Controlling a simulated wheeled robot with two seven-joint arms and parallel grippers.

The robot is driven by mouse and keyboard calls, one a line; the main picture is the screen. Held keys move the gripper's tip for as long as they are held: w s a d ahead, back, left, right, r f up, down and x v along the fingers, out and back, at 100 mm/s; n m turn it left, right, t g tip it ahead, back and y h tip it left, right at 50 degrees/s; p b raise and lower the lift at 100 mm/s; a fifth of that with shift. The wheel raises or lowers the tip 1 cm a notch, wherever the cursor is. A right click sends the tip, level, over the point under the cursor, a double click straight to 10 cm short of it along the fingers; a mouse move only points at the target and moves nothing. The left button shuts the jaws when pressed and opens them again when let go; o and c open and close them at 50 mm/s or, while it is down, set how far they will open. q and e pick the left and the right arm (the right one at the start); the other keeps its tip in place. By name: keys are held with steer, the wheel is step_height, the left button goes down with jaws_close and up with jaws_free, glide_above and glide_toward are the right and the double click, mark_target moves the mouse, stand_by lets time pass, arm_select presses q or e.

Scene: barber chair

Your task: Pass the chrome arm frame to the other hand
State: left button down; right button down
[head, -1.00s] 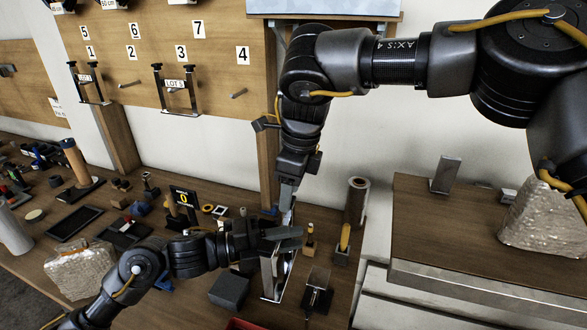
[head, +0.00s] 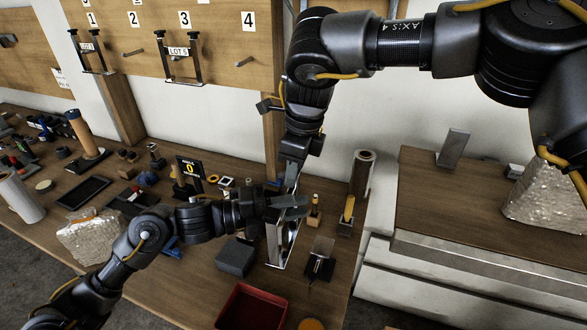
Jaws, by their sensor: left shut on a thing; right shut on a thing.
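The chrome arm frame (head: 274,246) is a shiny narrow rectangular loop, held upright above the bench. My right gripper (head: 292,172) comes down from above and is shut on its upper end. My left gripper (head: 290,207) comes in from the left, just below the right one, and is shut on the frame too. The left fingers cover part of the frame's upper half. The exact contact of the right fingertips is small and partly hidden.
Two similar frames hang on the wall board, one tagged LOT 5 (head: 180,50). A dark block (head: 236,256), a red bin (head: 252,308) and a small black stand (head: 319,262) surround the frame. A brown roll (head: 362,173) stands behind. Small parts crowd the bench at left.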

arm_select(q)
steer(key=c, duration=1.1)
jaws_free()
